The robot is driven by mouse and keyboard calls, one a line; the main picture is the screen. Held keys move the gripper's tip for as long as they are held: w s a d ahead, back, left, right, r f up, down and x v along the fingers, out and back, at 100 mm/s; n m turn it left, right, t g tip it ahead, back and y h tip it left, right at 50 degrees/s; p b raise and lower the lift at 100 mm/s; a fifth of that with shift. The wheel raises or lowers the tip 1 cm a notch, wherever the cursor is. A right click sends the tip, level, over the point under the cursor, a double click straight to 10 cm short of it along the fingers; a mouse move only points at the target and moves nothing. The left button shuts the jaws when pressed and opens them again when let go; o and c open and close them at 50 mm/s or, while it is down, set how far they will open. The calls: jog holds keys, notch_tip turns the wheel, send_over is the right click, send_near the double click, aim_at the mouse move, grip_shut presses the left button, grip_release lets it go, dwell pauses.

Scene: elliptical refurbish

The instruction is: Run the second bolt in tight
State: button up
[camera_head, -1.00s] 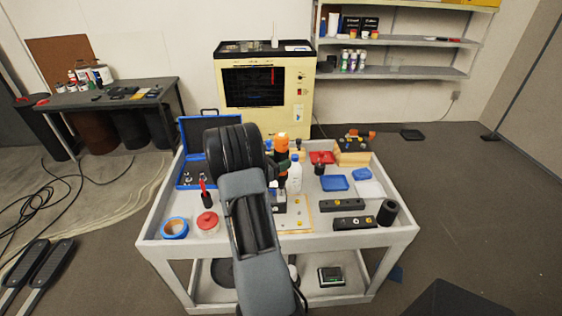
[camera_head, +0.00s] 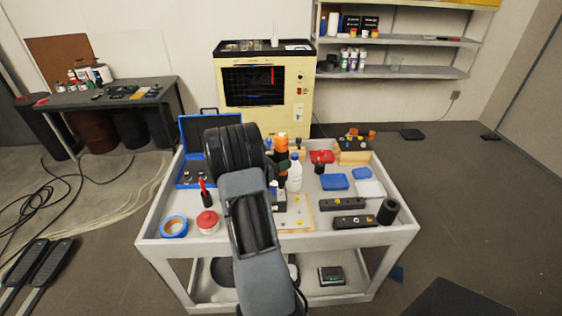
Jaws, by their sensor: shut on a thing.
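My gripper (camera_head: 276,181) is over the middle of the white cart, mostly hidden behind my own arm. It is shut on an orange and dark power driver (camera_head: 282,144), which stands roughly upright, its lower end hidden. A light wooden board (camera_head: 302,213) with small yellow bolt-like pieces lies just right of the gripper. Two black bars, one behind (camera_head: 349,204) and one in front (camera_head: 354,222), lie further right with small yellow and pale pieces on them. I cannot tell which piece is the second bolt, or whether the driver touches one.
A white bottle (camera_head: 295,174) stands close right of the driver. A black cylinder (camera_head: 388,212) is at the cart's right edge. Blue tape (camera_head: 174,227), a red-lidded jar (camera_head: 207,222) and an open blue case (camera_head: 208,135) are on the left. Blue trays (camera_head: 335,182) lie behind the bars.

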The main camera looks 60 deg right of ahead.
aim_at(281, 139)
dwell(0.7)
jog(key=shift+r+p, duration=2.95)
jog(key=shift+r, duration=1.6)
